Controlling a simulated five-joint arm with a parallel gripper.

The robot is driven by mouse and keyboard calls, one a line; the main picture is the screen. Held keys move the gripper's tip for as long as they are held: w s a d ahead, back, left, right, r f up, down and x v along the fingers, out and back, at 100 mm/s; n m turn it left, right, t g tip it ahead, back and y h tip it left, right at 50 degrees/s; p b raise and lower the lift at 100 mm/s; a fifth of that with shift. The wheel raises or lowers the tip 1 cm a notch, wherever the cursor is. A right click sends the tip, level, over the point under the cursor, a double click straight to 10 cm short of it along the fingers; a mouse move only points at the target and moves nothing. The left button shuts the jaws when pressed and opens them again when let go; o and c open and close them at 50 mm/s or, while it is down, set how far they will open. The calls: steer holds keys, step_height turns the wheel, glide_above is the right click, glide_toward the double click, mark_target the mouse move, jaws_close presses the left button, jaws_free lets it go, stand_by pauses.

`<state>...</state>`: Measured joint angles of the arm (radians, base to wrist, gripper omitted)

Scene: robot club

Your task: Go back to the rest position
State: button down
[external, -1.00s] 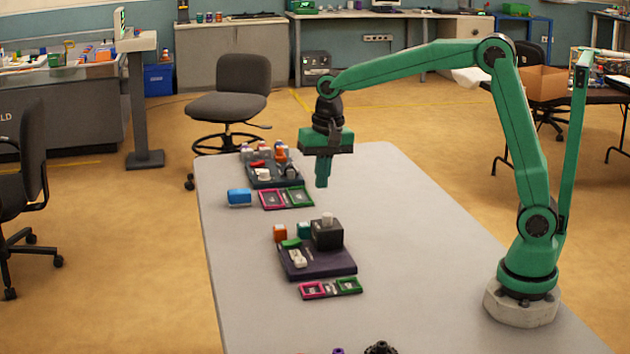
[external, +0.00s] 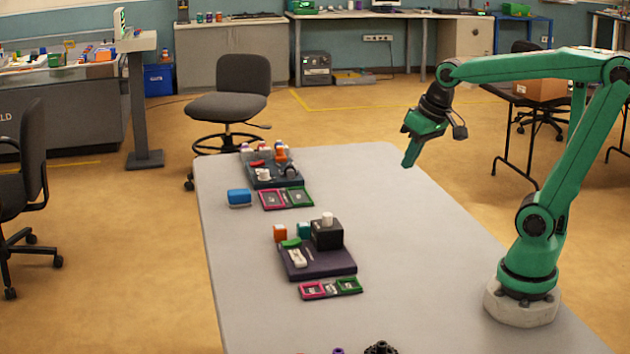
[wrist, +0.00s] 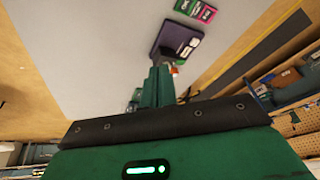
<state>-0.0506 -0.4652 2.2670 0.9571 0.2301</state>
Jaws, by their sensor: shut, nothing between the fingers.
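My green gripper (external: 408,163) is shut and empty, held in the air above the right side of the grey table in the external view. Its fingers point down and a little to the left. In the wrist view the shut fingers (wrist: 158,85) stick out ahead of the dark palm edge. My upper arm leans to the right and the forearm runs nearly level to the left. The rest position has no marker in view.
A purple board (external: 325,265) with small blocks and a black box (external: 327,236) lies mid-table, with a pink and green tray (external: 312,291) before it. Farther back are a dark board (external: 262,180), a blue block (external: 239,197) and another tray (external: 273,200). The table's right side is clear.

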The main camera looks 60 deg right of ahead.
steer(key=s+d+f+n+t, duration=0.1)
steer(key=s+f+n, duration=0.1)
steer(key=s, duration=0.4)
steer(key=shift+d, duration=0.2)
